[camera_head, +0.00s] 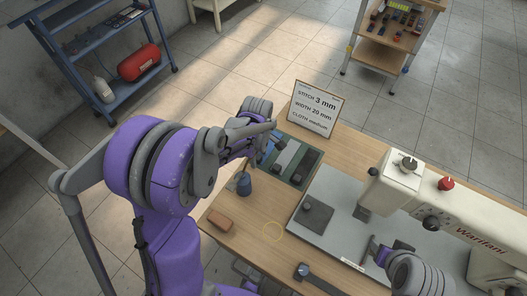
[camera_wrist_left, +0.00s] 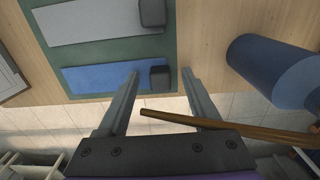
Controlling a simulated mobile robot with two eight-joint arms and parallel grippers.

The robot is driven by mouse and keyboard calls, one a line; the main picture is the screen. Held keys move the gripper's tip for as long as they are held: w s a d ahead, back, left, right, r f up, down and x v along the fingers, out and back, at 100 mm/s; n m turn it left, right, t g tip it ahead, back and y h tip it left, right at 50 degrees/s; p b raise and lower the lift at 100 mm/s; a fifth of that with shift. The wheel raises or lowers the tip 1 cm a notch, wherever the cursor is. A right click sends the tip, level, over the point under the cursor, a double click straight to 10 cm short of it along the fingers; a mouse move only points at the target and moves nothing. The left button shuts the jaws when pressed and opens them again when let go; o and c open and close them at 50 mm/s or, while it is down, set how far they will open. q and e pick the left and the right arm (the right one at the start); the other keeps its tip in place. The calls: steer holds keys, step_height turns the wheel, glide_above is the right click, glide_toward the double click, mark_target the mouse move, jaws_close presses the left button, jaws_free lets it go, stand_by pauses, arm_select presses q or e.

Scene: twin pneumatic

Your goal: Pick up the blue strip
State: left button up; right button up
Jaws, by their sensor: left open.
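The blue strip (camera_wrist_left: 100,79) lies flat on a green mat (camera_wrist_left: 170,30) on the wooden table, with a dark block (camera_wrist_left: 160,78) on its right end in the left wrist view. In the head view it is mostly hidden by my left arm. My left gripper (camera_wrist_left: 160,73) is open and empty. Its fingertips reach towards the dark-block end of the strip, and I cannot tell their height above it. In the head view the left gripper (camera_head: 262,146) is over the mat's left side. My right gripper (camera_head: 374,250) is at the lower right by the sewing machine; its jaws are unclear.
A grey strip (camera_wrist_left: 95,20) with another dark block lies beside the blue one. A sign (camera_head: 317,107) stands behind the mat. The sewing machine (camera_head: 455,220) is at right.

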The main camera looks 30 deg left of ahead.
arm_select(q)
jaws_close()
stand_by(0.3)
